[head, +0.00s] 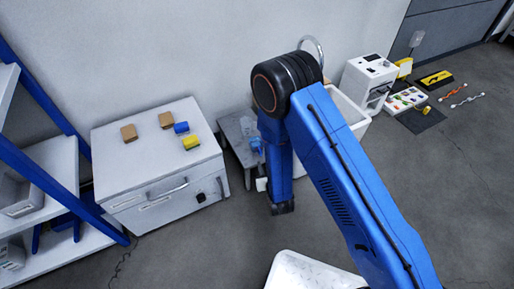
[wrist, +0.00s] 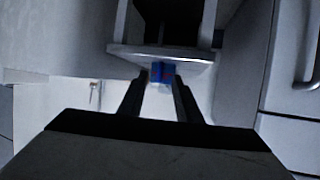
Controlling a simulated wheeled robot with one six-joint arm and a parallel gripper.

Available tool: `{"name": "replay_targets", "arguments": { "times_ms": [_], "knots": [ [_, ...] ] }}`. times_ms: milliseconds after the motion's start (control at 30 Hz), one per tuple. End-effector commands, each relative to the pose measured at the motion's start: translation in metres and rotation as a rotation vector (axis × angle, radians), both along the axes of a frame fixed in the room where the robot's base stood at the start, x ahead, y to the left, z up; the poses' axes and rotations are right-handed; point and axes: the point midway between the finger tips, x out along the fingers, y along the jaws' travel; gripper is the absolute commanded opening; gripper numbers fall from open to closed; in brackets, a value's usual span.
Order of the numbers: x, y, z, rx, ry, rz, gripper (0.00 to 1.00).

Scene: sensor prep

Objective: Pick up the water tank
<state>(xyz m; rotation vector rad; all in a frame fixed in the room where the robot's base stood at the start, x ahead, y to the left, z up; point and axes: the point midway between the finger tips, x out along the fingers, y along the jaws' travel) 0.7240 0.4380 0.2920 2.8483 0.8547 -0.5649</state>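A small blue object (wrist: 162,72), possibly the water tank, shows in the wrist view at the edge of a grey surface. It lies between the tips of my gripper (wrist: 161,84). The two dark fingers stand apart, and I see no clear contact with the blue object. A blue patch (head: 257,147) shows in the head view beside my forearm, at the edge of the low grey table (head: 232,126). I cannot tell for sure that it is the same object. My forearm hides part of that table, and the fingers are not clear in the head view.
A white cabinet (head: 150,202) with brown, blue and yellow blocks on top stands left of the table. A white bin (head: 353,112) is partly behind my arm, near a white machine (head: 369,78). A blue-framed shelf (head: 60,160) is far left.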

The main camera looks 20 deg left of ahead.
Motion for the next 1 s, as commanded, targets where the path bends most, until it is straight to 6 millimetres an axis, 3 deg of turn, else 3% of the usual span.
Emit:
{"name": "replay_targets", "arguments": {
  "times_ms": [700,1000],
  "knots": [
    [0.055,0.039,-0.024,-0.002,0.001,-0.001,0.31],
    [0.058,0.041,-0.026,-0.002,0.001,0.0,0.31]
  ]
}}
